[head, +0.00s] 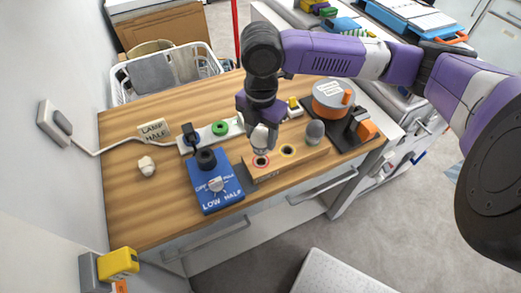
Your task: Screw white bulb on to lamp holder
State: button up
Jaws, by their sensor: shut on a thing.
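My gripper (262,125) points down over the front of the wooden table and is shut on the white bulb (261,140). The bulb's lower end is just above or at the red-ringed socket (261,161) of a wooden lamp holder block (295,161). I cannot tell whether bulb and socket touch. A grey bulb (315,131) stands upright at the block's right end. The gripper hides part of the white bulb.
A blue box marked LOW HALF (216,190) stands close left of the block. The table's front left is clear.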

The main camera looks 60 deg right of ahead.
jog(key=shift+r, duration=0.3)
jog(key=s+a, duration=0.3)
jog(key=s, duration=1)
jog(key=shift+s+a+r+p, duration=0.15)
jog(key=shift+s+a+p, duration=0.15)
jog(key=shift+a, duration=0.1)
dwell(0.6)
jog(key=shift+s+p, duration=0.1)
jog(key=shift+p, duration=0.2)
jog(key=p, duration=0.1)
jog(key=s+p, duration=0.1)
jog(key=p, duration=0.1)
jog(key=shift+s+a, duration=0.25)
jog(key=shift+a, duration=0.05)
